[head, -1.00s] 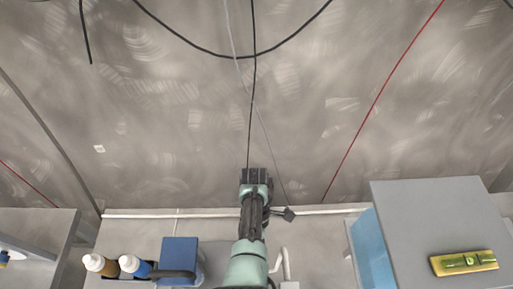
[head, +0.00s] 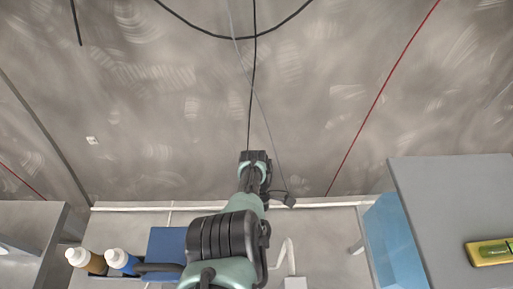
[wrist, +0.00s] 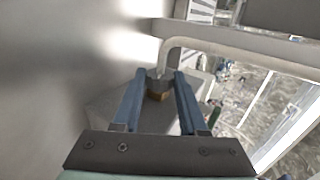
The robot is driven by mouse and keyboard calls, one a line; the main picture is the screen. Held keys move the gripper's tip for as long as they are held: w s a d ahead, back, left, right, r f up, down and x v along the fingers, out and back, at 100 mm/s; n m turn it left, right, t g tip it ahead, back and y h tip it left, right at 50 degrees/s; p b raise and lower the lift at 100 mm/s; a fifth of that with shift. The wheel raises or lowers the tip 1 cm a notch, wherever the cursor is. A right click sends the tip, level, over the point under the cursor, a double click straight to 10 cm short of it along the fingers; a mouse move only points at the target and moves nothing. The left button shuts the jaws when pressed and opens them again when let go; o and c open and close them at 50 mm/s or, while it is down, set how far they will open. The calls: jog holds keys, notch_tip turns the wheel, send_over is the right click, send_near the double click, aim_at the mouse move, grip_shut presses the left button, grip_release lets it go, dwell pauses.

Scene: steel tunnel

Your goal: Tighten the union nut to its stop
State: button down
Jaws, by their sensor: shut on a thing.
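The union nut (wrist: 158,93) is a small brass-coloured piece with a silvery fitting above it, in the middle of the wrist view. A pale bent pipe (wrist: 200,43) rises from it and turns right. My gripper (wrist: 161,76) has its two blue fingers on either side of the nut and is shut on it. How the finger pads touch the nut is too small to see clearly. In the head view the nut and the fingers are hidden. A pale bent pipe (head: 289,255) shows there to the right of my arm.
A grey cabinet (head: 440,195) with a yellow spirit level (head: 490,251) on top stands at the right. A blue box (head: 168,240), a blue bottle (head: 124,262) and a brown bottle (head: 92,262) are at lower left. A grey wall with hanging cables is ahead.

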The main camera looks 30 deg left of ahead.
jog(key=shift+f, duration=0.1)
jog(key=shift+c, duration=2.2)
grip_release()
